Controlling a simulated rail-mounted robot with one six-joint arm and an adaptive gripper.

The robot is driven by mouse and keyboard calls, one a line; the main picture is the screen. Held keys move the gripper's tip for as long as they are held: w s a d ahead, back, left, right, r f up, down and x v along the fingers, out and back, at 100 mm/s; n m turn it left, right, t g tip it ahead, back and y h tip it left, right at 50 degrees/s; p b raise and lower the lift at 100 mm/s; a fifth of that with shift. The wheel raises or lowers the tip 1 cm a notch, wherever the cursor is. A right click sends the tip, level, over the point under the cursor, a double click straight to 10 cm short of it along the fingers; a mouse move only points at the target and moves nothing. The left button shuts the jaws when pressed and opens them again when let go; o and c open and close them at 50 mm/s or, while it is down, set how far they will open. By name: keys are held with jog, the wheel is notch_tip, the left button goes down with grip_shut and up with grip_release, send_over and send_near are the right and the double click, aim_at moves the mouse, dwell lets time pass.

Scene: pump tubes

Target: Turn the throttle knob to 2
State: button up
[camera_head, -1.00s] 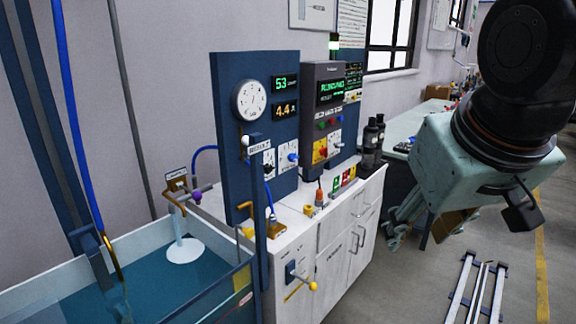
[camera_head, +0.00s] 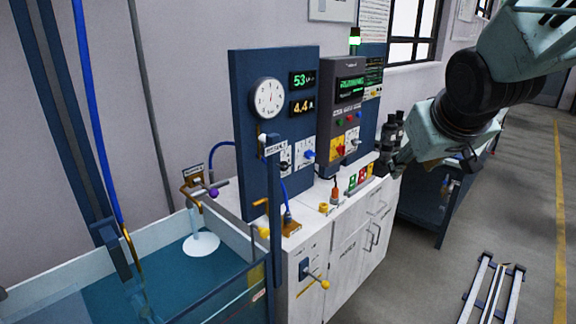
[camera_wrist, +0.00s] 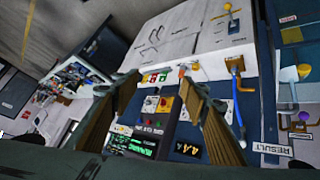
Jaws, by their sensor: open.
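The blue panel (camera_head: 278,75) carries two small white dial plates, one with a black knob (camera_head: 285,165) and one with a blue knob (camera_head: 308,155). Their lettering is too small to read, so I cannot tell which is the throttle knob. My gripper (camera_head: 392,168) is open and empty, to the right of the panel and apart from it in the head view. In the wrist view my gripper (camera_wrist: 160,78) has its fingers spread, with the grey control box (camera_wrist: 145,138) seen between them. The panel's dials (camera_wrist: 222,106) show partly beside the right finger.
The grey control box has a red knob on a yellow plate (camera_head: 339,150). A water tank (camera_head: 215,285) is at left.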

jog(key=w+a+f+n+t+y+p, duration=0.1)
jog(key=w+a+f+y+p, duration=0.15)
jog(key=w, duration=0.65)
jog(key=w+a+f+n+t+y+p, duration=0.15)
jog(key=w+a, duration=0.25)
jog(key=w, duration=0.5)
jog(key=w+a+f+n+t+y+p, duration=0.1)
jog(key=w+a+f+n, duration=0.15)
jog(key=w, duration=0.65)
jog(key=n+y+p, duration=0.3)
jog(key=y+p, duration=0.2)
jog(key=y, duration=0.5)
send_near(288, 167)
jog(key=shift+s+d+r+g, duration=0.25)
jog(key=shift+s+d, duration=0.15)
jog(key=shift+d, duration=0.2)
jog(key=shift+s+d+r+g, duration=0.2)
jog(key=shift+s+d, duration=0.25)
jog(key=shift+d, duration=0.15)
jog(key=shift+f, duration=0.1)
jog(key=shift+w+a, duration=0.1)
jog(key=shift+a, duration=0.05)
jog(key=shift+p+x, duration=0.3)
jog(key=shift+x, duration=6.45)
jog(key=shift+w+f, duration=0.1)
jog(key=shift+f, duration=0.05)
